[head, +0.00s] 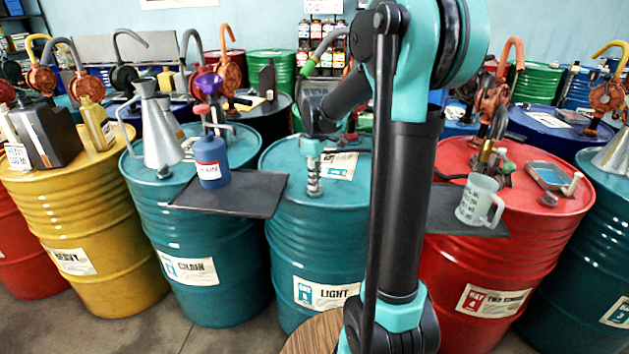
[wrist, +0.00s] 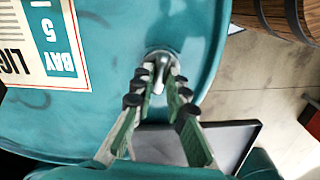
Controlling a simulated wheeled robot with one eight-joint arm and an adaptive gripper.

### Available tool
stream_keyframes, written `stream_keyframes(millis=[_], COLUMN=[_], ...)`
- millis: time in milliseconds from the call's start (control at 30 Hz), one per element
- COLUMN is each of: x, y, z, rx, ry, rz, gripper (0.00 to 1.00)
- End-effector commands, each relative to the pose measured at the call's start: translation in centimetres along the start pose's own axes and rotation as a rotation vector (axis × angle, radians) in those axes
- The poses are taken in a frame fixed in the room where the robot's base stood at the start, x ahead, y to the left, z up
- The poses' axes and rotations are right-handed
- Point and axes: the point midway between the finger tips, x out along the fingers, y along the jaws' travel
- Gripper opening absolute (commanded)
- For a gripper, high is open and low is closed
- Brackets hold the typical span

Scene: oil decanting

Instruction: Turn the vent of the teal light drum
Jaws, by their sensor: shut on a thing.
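The teal light drum (head: 318,232), labelled LIGHT, stands at the middle of the head view. Its teal top (wrist: 195,35) fills much of the wrist view, beside a "BAY 5" label. The vent (wrist: 160,62) is a small silver fitting with a narrow lever on that top, near the rim. My gripper (head: 314,183) reaches down onto the drum top. In the wrist view my gripper (wrist: 160,84) has its fingertips close together around the vent's lever. The fingers partly cover the lever, and in the head view I cannot make out the vent apart from the fingers.
A dark tray (head: 235,194) with a blue bottle (head: 211,160) juts out left of the drum. A metal funnel can (head: 160,130) stands on the drum labelled CHAIN. A red drum (head: 470,250) and a tray bearing a mug (head: 478,201) are to the right.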

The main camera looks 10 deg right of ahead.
Motion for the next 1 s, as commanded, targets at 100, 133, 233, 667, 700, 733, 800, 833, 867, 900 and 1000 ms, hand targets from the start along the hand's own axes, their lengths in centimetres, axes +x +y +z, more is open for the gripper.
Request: stream_keyframes(millis=[100,133,233,667,700,733,800,833,867,900,1000], x=[-0.02,-0.02,-0.02,-0.03,-0.03,-0.03,-0.03,-0.03,-0.03,-0.03,-0.03], y=[0.02,0.02,0.02,0.05,0.06,0.06,0.06,0.06,0.06,0.07,0.07], z=[-0.01,-0.01,-0.01,-0.01,-0.01,-0.01,-0.01,-0.01,-0.01,-0.01,-0.01], rx=[0.044,0.058,0.121,0.512,0.550,0.579,0.645,0.674,0.702,0.740,0.835], ry=[0.000,0.000,0.000,0.000,0.000,0.000,0.000,0.000,0.000,0.000,0.000], rz=[0.000,0.000,0.000,0.000,0.000,0.000,0.000,0.000,0.000,0.000,0.000], gripper=[0.00,0.00,0.00,0.00,0.00,0.00,0.00,0.00,0.00,0.00,0.00])
